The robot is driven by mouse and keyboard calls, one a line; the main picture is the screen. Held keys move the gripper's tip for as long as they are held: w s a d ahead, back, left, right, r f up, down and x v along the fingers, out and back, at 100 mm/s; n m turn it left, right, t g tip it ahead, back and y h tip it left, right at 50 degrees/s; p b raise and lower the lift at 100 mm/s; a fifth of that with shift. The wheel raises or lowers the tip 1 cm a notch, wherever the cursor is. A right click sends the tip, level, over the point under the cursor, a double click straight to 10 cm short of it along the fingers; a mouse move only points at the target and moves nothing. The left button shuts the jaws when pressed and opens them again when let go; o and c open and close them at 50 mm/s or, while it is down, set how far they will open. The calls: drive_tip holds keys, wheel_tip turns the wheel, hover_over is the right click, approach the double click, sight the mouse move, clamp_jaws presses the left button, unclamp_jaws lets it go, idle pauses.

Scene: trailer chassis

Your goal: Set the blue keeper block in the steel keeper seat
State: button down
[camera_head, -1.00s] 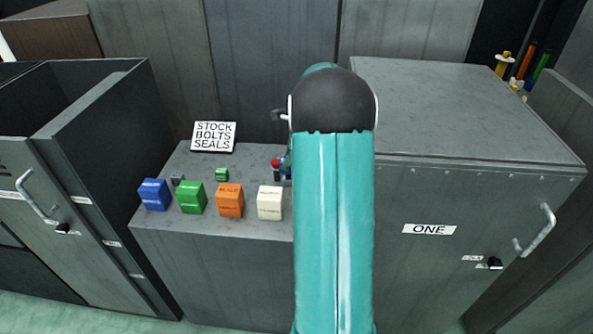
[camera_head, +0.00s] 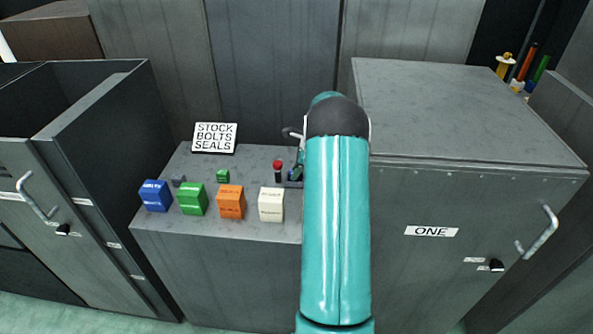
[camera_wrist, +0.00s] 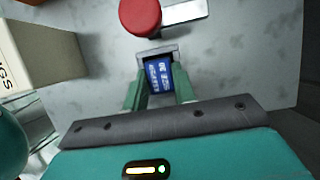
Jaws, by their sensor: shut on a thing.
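The small blue keeper block (camera_wrist: 158,76) with white lettering shows in the wrist view between the green fingers of my gripper (camera_wrist: 159,93), which is shut on it. A grey steel frame, apparently the keeper seat (camera_wrist: 171,48), surrounds the block's far end. I cannot tell whether the block is fully down in it.
A red-topped post (camera_wrist: 140,16) stands just beyond the seat, next to a pale plate (camera_wrist: 184,10). A cream box (camera_wrist: 40,50) is at the left. On the bench (camera_head: 255,160) stand blue (camera_head: 155,195), green (camera_head: 193,199) and orange (camera_head: 231,202) boxes. Cabinet ONE (camera_head: 430,200) is at right.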

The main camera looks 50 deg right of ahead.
drive_tip(key=shift+f, duration=0.4)
drive_tip(key=shift+s+a+f, duration=0.1)
drive_tip(key=shift+s+f, duration=0.05)
drive_tip(key=shift+f, duration=0.2)
drive_tip(key=c, duration=1.1)
unclamp_jaws()
drive_tip(key=shift+f, duration=0.15)
drive_tip(key=shift+c, duration=0.2)
drive_tip(key=shift+r, duration=0.55)
drive_tip(key=v, duration=0.8)
drive_tip(key=shift+w, duration=0.2)
drive_tip(key=shift+r, duration=0.2)
